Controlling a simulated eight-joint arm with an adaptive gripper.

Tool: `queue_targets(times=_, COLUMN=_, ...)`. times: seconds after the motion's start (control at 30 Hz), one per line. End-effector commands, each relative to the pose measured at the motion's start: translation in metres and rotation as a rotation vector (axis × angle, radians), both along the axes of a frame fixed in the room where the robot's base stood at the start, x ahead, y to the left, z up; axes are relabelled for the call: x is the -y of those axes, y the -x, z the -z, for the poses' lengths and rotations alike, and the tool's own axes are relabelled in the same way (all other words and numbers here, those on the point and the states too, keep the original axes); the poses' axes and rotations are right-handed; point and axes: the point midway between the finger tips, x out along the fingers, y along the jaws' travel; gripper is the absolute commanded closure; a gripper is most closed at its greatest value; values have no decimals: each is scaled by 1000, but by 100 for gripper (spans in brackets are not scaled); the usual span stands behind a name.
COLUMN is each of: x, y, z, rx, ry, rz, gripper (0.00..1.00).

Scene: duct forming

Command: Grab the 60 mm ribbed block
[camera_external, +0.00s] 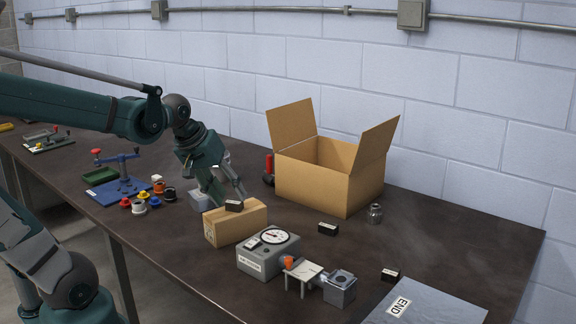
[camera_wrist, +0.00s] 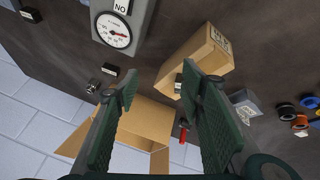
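My gripper (camera_external: 232,196) is low over the closed cardboard box. In the wrist view its two green ribbed fingers (camera_wrist: 158,83) are spread apart with nothing held. A small black block (camera_external: 234,206) lies on the closed box; in the wrist view it (camera_wrist: 179,83) shows beside the right fingertip, partly hidden by it. Two similar black blocks with white labels lie on the table, one in the middle (camera_external: 328,228) and one near the front right (camera_external: 390,275). The labels are too small to read, so I cannot tell which block is the 60 mm one.
The closed cardboard box (camera_external: 238,226) stands beside a grey dial gauge (camera_external: 266,258). An open cardboard box (camera_external: 325,185) stands behind, near a metal weight (camera_external: 375,213). A grey block (camera_external: 200,199) and coloured spools (camera_external: 140,206) are to the left. A plate marked END (camera_external: 425,306) is front right.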

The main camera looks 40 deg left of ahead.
Motion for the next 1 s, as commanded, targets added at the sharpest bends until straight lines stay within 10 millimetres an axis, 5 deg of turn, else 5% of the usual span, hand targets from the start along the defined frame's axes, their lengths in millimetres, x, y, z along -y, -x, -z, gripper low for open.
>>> queue_targets(times=0.43, x=20, y=-60, z=-15, rx=-110, ry=164, rz=-206, gripper=61)
queue_targets(times=1.0, x=48, y=-132, z=-10, rx=-268, ry=343, rz=-475, gripper=61)
